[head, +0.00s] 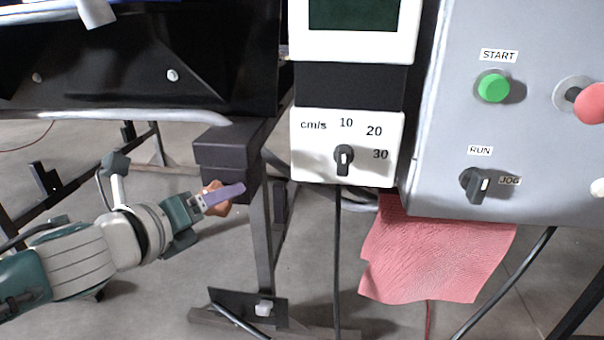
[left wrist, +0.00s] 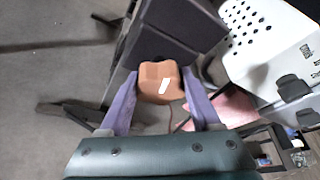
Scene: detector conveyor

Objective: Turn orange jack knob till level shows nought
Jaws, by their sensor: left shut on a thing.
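The orange jack knob (head: 214,196) sits at the side of a dark block (head: 226,150) below the conveyor frame in the head view. In the left wrist view the knob (left wrist: 160,82) is brown-orange with lobes and a white mark on its face. My left gripper (head: 228,196) has its purple fingers on either side of the knob and is shut on it; its fingers also show in the left wrist view (left wrist: 160,92). My right gripper is not in view. No level readout can be made out; the dark green screen (head: 352,12) at the top is cut off.
A white speed panel (head: 310,150) with a black dial stands right of the knob. A grey control box (head: 540,150) with a green START button (head: 492,87) is farther right. A pink cloth (head: 435,255) hangs below it. Frame legs and cables stand near the arm.

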